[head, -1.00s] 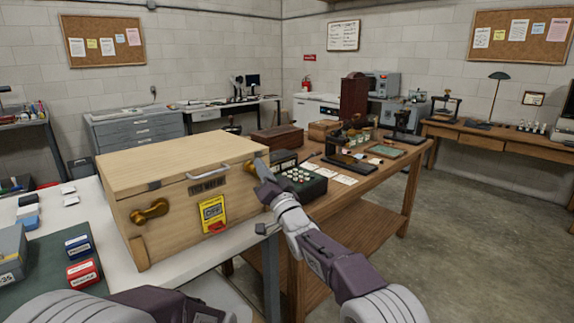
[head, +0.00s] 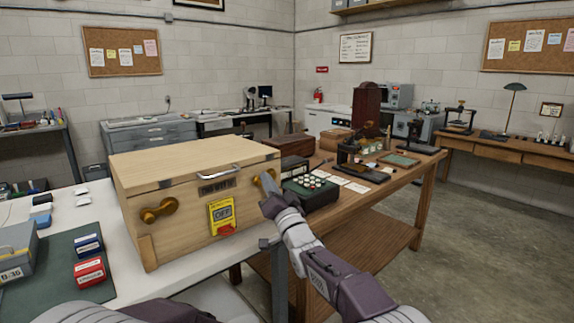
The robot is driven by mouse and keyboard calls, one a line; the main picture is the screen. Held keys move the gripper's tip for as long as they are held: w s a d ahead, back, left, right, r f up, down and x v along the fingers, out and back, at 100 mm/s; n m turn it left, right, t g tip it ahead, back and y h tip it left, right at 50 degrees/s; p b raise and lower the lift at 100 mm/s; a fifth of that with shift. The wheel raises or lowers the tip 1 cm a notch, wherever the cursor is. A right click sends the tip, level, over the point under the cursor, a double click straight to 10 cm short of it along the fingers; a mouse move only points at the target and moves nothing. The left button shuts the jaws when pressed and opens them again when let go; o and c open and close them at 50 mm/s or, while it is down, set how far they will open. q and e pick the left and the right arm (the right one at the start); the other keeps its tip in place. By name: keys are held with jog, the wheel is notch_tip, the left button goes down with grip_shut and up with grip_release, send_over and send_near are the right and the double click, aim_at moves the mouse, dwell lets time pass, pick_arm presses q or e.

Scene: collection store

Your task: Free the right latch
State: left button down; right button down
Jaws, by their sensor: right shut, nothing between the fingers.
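A pale wooden crate (head: 190,164) stands on the white table with its lid closed. Its front carries a brass left latch (head: 158,210), a metal handle (head: 219,171) and a yellow tag reading OFF (head: 222,214). My right gripper (head: 266,184) is at the right end of the crate's front, fingers shut with nothing between them. A sliver of brass, the right latch (head: 256,187), shows beside the fingers. The gripper hides most of it, so its position and any contact cannot be told. My left gripper is out of view; only part of my left arm shows at the bottom.
A wooden table (head: 400,178) stands to the right, with a dark box of several round pieces (head: 311,191) close to my right gripper. A green mat (head: 62,262) with red and blue boxes lies left of the crate. The floor at right is clear.

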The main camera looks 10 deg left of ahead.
jog(key=shift+f, duration=0.35)
notch_tip(320, 180, up, 5)
jog(key=p, duration=0.3)
jog(key=s+d+f+b, duration=0.3)
jog(key=s+d+f, duration=0.1)
jog(key=d, duration=0.3)
jog(key=shift+v, duration=0.9)
